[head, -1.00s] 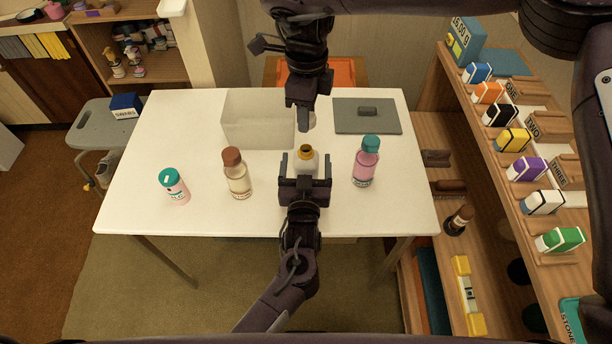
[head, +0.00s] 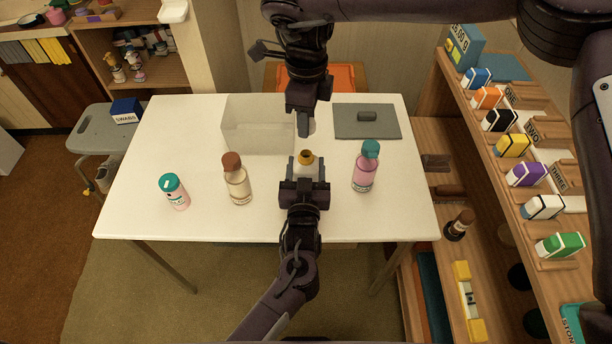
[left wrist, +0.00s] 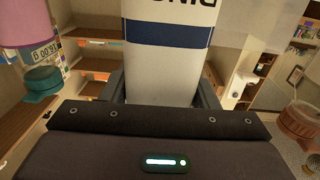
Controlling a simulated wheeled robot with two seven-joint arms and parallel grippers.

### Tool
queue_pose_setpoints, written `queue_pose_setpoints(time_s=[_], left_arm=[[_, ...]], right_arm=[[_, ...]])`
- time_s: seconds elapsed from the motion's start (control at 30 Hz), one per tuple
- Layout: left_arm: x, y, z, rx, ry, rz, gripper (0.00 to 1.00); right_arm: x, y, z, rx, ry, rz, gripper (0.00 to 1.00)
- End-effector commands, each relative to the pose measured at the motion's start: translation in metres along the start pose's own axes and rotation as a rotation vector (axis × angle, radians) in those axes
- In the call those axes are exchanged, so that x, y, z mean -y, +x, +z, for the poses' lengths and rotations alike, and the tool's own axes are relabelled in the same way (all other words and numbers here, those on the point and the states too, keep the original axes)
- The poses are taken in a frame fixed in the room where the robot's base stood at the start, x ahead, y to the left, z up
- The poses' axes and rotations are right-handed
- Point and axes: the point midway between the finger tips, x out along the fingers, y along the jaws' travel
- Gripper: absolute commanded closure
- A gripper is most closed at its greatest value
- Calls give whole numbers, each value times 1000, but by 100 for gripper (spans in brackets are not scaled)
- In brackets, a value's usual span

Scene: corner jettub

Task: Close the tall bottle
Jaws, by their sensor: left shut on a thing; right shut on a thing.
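The tall bottle (head: 306,169) is white with an open amber neck on top. It stands roughly upright near the front middle of the white table (head: 262,222). My left gripper (head: 304,187) is shut on its body from the front. In the left wrist view the white bottle (left wrist: 165,65), with a dark blue band and upside-down lettering, fills the space between the fingers. My right gripper (head: 303,125) is above and behind the neck, apart from it, pointing down. It is shut on a small pale thing (head: 312,126), perhaps the cap, mostly hidden by the fingers.
A pink bottle with a teal cap (head: 366,170) stands to the right. A translucent bin (head: 258,135) and a grey board (head: 366,121) lie behind. A shelf (head: 480,180) flanks the table's right side.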

Motion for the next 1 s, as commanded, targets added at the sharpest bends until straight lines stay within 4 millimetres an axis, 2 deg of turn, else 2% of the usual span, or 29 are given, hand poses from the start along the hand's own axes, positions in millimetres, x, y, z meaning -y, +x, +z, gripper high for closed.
queue_pose_setpoints(time_s=[0.4, 1.0], left_arm=[[0, 0, 0, 0, 1, 0, 87], [0, 0, 0, 0, 1, 0, 87]], right_arm=[[0, 49, 0, 0, 0, 1, 87], [-1, 53, 0, 0, 0, 1, 87]])
